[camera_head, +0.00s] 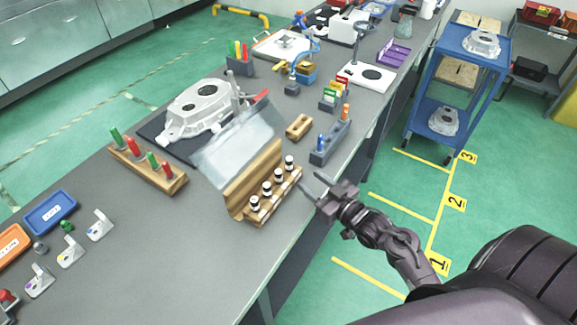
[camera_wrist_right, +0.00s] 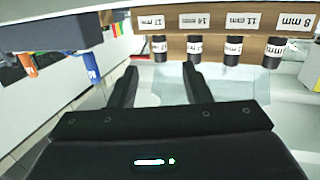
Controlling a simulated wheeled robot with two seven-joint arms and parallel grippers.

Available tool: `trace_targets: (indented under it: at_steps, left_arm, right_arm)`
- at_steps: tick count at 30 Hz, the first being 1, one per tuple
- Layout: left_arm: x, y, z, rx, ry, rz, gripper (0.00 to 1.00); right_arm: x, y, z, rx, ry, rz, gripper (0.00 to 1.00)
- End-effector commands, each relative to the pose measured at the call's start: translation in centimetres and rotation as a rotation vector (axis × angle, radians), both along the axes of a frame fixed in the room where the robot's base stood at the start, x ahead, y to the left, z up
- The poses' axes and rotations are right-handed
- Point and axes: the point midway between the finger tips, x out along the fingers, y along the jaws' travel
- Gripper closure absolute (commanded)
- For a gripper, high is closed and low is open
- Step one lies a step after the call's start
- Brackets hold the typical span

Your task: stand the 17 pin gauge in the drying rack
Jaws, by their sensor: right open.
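The 17 mm pin gauge, a dark pin with a white band, stands at the right end of a row of pins (camera_head: 289,160) in a wooden holder (camera_head: 238,207). In the right wrist view, which looks upside down, the 17 mm pin (camera_wrist_right: 159,47) is under its label. My right gripper (camera_head: 311,184) is open and empty, just off the holder's right end. In the right wrist view the 17 mm pin shows between its fingertips (camera_wrist_right: 160,72), beyond them and not gripped. I cannot tell for sure which stand is the drying rack. My left gripper is not visible.
Close by are a grey block (camera_head: 323,157) with blue and orange handles and a small wooden block (camera_head: 298,127). A clear sheet (camera_head: 232,150) and an aluminium casting (camera_head: 205,105) lie behind the holder. A wooden stand (camera_head: 170,186) with red and green handles is left.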

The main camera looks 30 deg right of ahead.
Motion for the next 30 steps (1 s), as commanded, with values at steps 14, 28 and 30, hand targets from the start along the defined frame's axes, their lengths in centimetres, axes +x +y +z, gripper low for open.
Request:
trace_targets:
  at_steps: [14, 28, 30]
  left_arm:
    - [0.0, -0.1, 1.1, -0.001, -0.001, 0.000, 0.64]
    - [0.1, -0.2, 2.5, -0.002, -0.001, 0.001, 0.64]
    - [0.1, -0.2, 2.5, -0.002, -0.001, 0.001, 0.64]
  right_arm:
    - [2.9, 0.2, 0.9, 0.039, -0.073, 0.014, 0.56]
    - [7.2, 1.8, 0.3, 0.037, -0.070, 0.013, 0.56]
    - [7.2, 1.8, 0.3, 0.037, -0.070, 0.014, 0.56]
